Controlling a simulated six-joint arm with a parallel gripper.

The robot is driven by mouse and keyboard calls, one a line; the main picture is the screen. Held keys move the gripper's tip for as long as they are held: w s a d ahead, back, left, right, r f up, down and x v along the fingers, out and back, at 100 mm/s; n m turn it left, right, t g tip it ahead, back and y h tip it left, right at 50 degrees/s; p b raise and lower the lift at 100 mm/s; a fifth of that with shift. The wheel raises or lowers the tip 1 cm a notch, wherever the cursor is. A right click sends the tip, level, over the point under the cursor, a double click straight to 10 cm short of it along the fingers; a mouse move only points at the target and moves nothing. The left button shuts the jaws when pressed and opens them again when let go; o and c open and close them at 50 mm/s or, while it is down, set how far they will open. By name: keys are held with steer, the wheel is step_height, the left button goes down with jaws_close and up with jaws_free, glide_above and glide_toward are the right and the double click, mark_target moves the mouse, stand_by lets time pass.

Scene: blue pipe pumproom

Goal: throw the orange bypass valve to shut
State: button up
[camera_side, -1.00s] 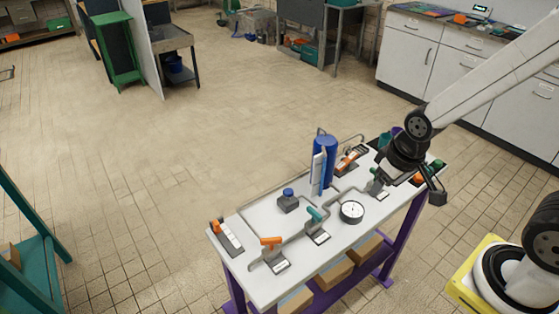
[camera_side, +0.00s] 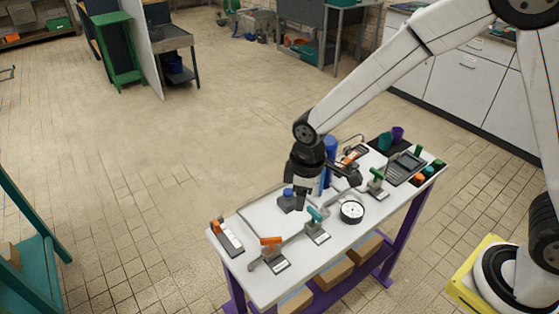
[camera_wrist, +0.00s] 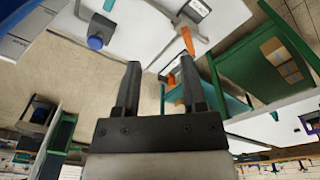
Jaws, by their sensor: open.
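The orange bypass valve (camera_side: 270,242) is a small lever handle on a grey pipe near the front left of the white bench (camera_side: 238,262). A label plate lies beside it. In the wrist view its orange handle (camera_wrist: 187,40) shows at the top, beyond the right finger, with a white label above it. My gripper (camera_wrist: 160,75) is open with nothing between its fingers. In the side view my gripper (camera_side: 308,188) hangs over the middle of the bench, behind and to the right of the orange valve and apart from it. Its fingertips are hard to make out there.
A teal-handled valve (camera_side: 315,214), a round gauge (camera_side: 352,211) and a green-handled valve (camera_side: 377,174) stand to the right. A blue knob (camera_side: 288,193) and blue cylinder (camera_side: 329,150) are close to my gripper. An orange-ended device (camera_side: 229,236) lies at the left end.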

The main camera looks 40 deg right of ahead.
mark_target(271, 239)
steer(key=a+f+n, duration=0.1)
steer(key=a, duration=0.1)
steer(key=w+a+f+n, duration=0.1)
steer(key=a, duration=0.1)
steer(key=a+f+n, duration=0.1)
steer(key=a, duration=0.2)
steer(key=shift+w+f+n+g, duration=0.15)
steer(key=shift+w+n+g, duration=0.15)
steer(key=shift+w+g, duration=0.1)
steer(key=shift+f, duration=3.85)
steer(key=shift+c, duration=0.2)
jaws_close()
